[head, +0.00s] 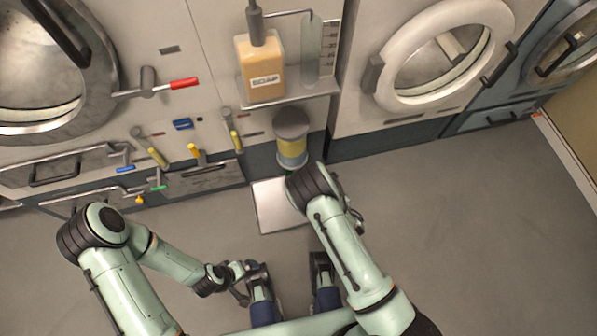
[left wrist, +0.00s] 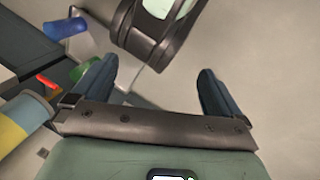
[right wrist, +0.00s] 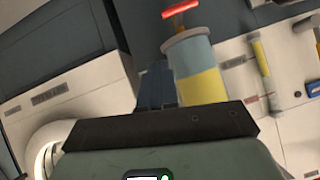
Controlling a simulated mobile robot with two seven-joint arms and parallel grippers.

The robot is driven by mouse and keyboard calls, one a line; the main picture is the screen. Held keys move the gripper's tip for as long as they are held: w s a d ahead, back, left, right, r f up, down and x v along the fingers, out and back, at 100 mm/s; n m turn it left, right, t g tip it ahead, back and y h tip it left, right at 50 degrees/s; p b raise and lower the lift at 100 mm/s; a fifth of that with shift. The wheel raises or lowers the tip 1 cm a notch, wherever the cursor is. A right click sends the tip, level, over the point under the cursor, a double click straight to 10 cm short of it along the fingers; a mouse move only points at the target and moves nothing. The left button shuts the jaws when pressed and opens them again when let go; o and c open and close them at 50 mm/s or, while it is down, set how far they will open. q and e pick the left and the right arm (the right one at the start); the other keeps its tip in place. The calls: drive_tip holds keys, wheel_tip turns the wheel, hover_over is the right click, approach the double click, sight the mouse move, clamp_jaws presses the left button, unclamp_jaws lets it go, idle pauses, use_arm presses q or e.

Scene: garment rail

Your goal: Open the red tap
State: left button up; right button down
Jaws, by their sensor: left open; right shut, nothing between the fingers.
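A wall tap with a red lever handle (head: 183,83) sticks out right of the left drum door in the head view, clear of both arms. In the right wrist view a red T-shaped handle (right wrist: 181,8) sits at the end of a yellow and blue canister (right wrist: 197,75); I cannot tell which is the task's tap. A small red piece (left wrist: 47,80) shows beside the canister in the left wrist view. My right gripper (right wrist: 157,72) is shut and empty, beside the canister's yellow band; contact is unclear. My left gripper (left wrist: 160,80) is open and empty.
The canister (head: 292,148) stands under a shelf with a soap bottle (head: 264,68). Yellow-handled taps (head: 157,157) and drawers line the lower left. A light panel (head: 278,206) lies on the floor. Floor to the right is clear. My right arm shows close ahead of the left gripper.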

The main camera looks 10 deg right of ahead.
use_arm(q)
drive_tip(key=w+a+f+y+b, duration=0.1)
drive_tip(key=w+a+f+b, duration=0.2)
drive_tip(key=f+b, duration=0.2)
drive_tip(key=shift+w+a+f+n+t, duration=0.15)
drive_tip(key=shift+a+f+n+t, duration=0.2)
drive_tip(key=shift+f, duration=0.65)
use_arm(e)
drive_tip(key=s+a+f+x, duration=0.1)
drive_tip(key=x, duration=1.2)
use_arm(q)
drive_tip(key=shift+w+d+r, duration=0.1)
drive_tip(key=shift+w+r, duration=0.05)
use_arm(e)
drive_tip(key=shift+d+f, duration=0.1)
drive_tip(key=shift+f, duration=0.05)
use_arm(q)
drive_tip(key=shift+w+r, duration=0.15)
drive_tip(key=shift+w, duration=0.05)
use_arm(e)
drive_tip(key=shift+f+y, duration=0.1)
drive_tip(key=shift+y, duration=0.3)
